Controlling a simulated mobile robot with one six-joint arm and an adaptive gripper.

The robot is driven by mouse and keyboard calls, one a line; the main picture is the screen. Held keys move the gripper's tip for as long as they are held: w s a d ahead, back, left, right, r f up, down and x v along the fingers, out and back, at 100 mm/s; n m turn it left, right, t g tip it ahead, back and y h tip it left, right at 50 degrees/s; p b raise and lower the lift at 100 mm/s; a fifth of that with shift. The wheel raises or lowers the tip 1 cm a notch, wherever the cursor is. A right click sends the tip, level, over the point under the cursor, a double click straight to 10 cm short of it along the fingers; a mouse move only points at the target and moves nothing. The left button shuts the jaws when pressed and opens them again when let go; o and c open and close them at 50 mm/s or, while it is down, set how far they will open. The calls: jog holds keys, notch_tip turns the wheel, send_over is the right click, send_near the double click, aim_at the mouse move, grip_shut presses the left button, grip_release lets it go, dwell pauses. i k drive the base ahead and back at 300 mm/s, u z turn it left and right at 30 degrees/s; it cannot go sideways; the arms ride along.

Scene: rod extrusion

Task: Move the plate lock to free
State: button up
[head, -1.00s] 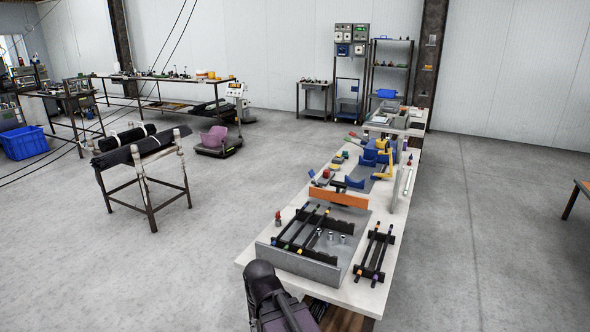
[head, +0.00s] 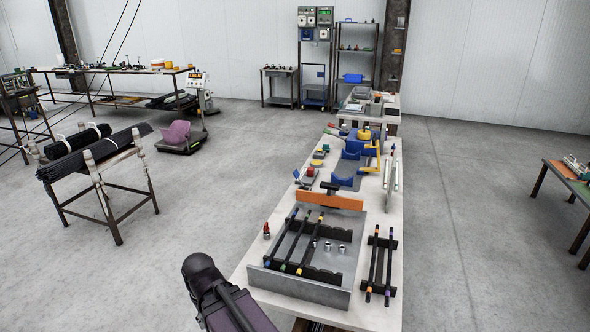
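A grey tray-like fixture (head: 340,296) stands on the near part of the long white bench, with black rods lying across it. An upright orange plate (head: 328,201) crosses its far end. A small black T-shaped part (head: 331,187) shows at the top of this plate. I cannot tell whether it is the plate lock, or which position it is in. Part of my arm shows at the lower left of the bench, but my gripper is not in view.
A black rack with rods (head: 377,265) lies right of the fixture on the bench (head: 392,206). A small red-topped item (head: 266,230) stands left of it. Blue and yellow devices (head: 352,150) stand farther along. Open floor (head: 445,230) lies to the right; a stand with black rods (head: 112,152) is left.

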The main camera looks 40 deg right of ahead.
aim_at(296, 173)
jog(key=z, duration=0.6)
jog(key=i, duration=0.95)
jog(key=z, duration=0.65)
